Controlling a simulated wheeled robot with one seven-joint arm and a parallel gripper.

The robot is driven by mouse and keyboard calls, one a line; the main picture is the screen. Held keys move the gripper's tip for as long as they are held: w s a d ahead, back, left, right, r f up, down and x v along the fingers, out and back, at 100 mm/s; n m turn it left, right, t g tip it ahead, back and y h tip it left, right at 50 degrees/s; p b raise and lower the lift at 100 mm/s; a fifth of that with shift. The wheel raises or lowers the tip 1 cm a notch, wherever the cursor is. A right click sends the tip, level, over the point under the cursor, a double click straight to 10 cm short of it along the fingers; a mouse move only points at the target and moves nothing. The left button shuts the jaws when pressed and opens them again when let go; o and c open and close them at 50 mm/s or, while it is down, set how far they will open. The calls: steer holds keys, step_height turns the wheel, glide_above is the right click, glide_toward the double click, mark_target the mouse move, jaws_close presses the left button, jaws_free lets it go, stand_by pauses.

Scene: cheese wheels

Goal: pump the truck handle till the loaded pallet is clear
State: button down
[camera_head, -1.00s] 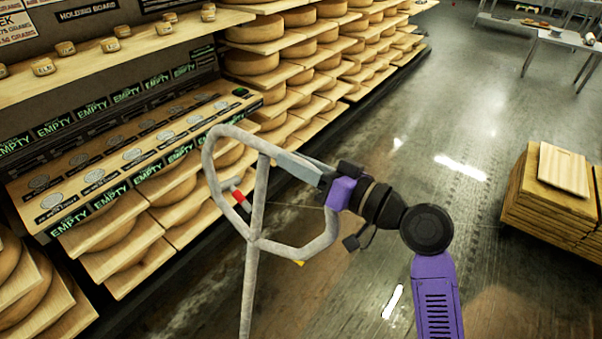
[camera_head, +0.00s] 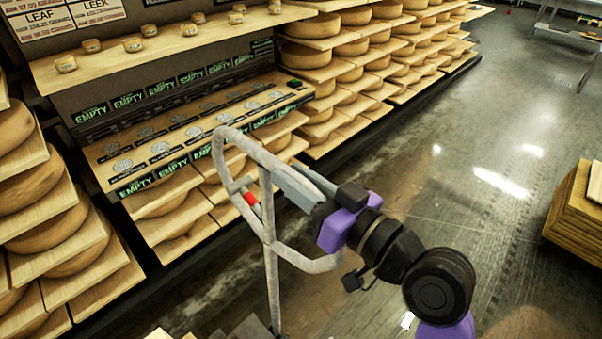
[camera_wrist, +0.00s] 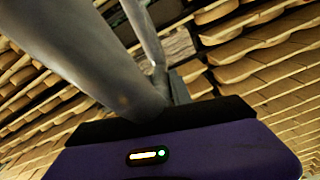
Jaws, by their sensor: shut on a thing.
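The truck handle (camera_head: 273,240) is a pale grey loop on a long shaft, with a red lever piece inside it. It stands in the middle of the head view, its shaft running down past the bottom edge. My gripper (camera_head: 283,178) is shut on the handle near the upper part of the loop, where the shaft meets it. In the wrist view the handle's grey tube (camera_wrist: 95,60) runs close in front of my gripper. The loaded pallet cannot be made out; only small bits of wood and grey show at the bottom edge of the head view.
Shelves of cheese wheels (camera_head: 360,60) line the back and left. A shelf with EMPTY labels (camera_head: 200,120) stands behind the handle. A stack of wooden boards (camera_head: 575,215) is at the right edge. The wet floor (camera_head: 450,190) between is open.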

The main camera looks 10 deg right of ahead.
steer(key=c, duration=1.2)
jaws_free()
steer(key=b+v, duration=0.2)
steer(key=v, duration=0.4)
steer(key=shift+s+d+f, duration=0.15)
steer(key=shift+s+d, duration=0.1)
steer(key=shift+d, duration=0.05)
steer(key=shift+s+d, duration=0.25)
steer(key=shift+s, duration=0.25)
